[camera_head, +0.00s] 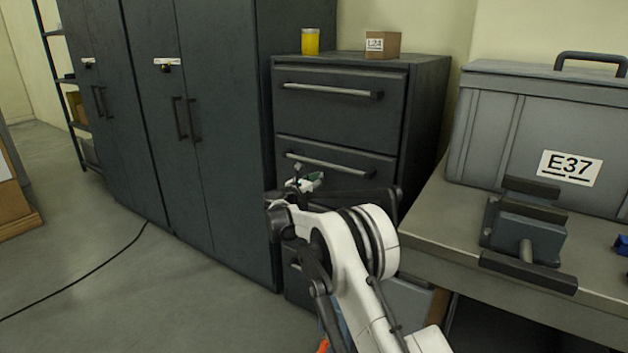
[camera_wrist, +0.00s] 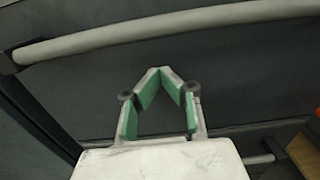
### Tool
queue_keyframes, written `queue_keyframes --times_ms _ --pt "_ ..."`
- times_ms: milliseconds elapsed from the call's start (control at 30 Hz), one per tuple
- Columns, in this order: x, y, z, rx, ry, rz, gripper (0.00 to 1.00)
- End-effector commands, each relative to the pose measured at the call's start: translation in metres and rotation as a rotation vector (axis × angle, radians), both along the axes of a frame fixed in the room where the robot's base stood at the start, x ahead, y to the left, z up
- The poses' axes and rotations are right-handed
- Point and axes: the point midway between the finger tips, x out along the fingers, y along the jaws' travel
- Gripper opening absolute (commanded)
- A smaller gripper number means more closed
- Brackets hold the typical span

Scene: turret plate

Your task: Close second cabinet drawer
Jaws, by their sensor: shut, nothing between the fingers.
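The dark grey drawer cabinet (camera_head: 427,105) stands in the middle of the head view. Its top drawer (camera_head: 345,112) has a long pale handle (camera_head: 328,90). The second drawer (camera_head: 298,147) below has a similar handle (camera_head: 330,165) and looks about level with the top one; any small gap is unclear. My gripper (camera_head: 308,182) is in front of it, just below that handle. In the wrist view, my green-padded fingers (camera_wrist: 165,72) meet at their tips, empty, facing a dark drawer front (camera_wrist: 225,80) under a pale handle (camera_wrist: 150,32). Contact cannot be told. My arm hides the lower drawers.
A yellow cup (camera_head: 310,42) and a small box (camera_head: 382,45) stand on the cabinet. Tall lockers (camera_head: 225,150) are at left. At right, a workbench (camera_head: 425,220) holds a grey case (camera_head: 500,130) and a vise (camera_head: 528,230).

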Motion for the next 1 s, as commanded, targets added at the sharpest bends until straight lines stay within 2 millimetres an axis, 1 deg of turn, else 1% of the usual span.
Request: queue_keyframes --times_ms 100,467,633,767,867,1000 --pt "0.004 -0.003 0.001 -0.001 0.000 0.003 0.00" --pt "0.004 -0.005 0.001 -0.001 0.000 0.002 0.00" --pt "0.000 -0.003 0.001 -0.001 0.000 0.000 0.00" --pt "-0.014 0.004 0.001 -0.001 0.000 0.000 0.00" --pt "-0.030 0.012 0.001 -0.002 -0.001 0.001 0.00" --pt "-0.056 0.027 0.004 -0.002 -0.001 0.002 0.00"
